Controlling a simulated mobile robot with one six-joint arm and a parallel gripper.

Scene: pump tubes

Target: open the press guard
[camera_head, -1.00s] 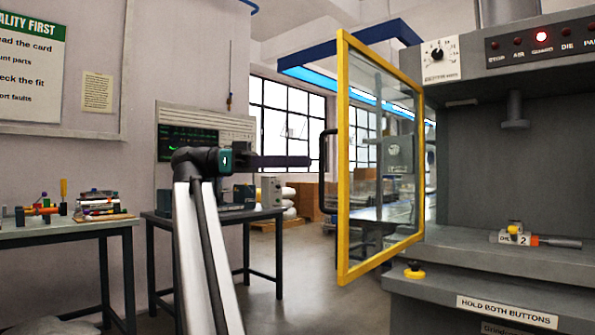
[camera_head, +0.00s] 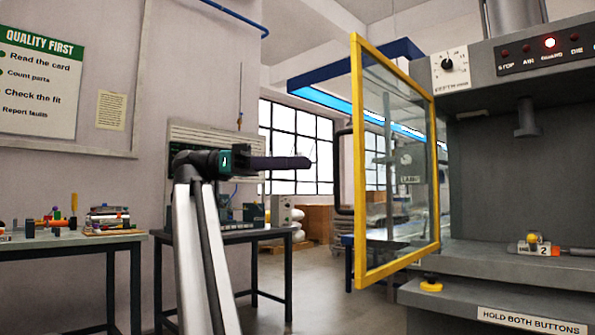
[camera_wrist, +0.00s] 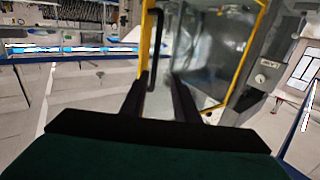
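The press guard (camera_head: 360,165) is a clear panel in a yellow frame. In the head view it stands swung out from the press opening, at an angle. Its dark bar handle (camera_head: 338,172) is on the outer left side. My gripper (camera_head: 308,163) points right toward the handle, with a small gap between them in the head view. In the wrist view my gripper (camera_wrist: 160,82) has two fingers spread apart with nothing between them. The handle (camera_wrist: 157,45) shows just beyond the fingertips, and the yellow frame (camera_wrist: 240,65) is behind it.
The grey press (camera_head: 480,150) stands at right with a red lamp lit above "GUARD". A small part (camera_head: 540,246) lies on its bed. Benches with tools (camera_head: 80,238) and an instrument (camera_head: 215,140) stand at left.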

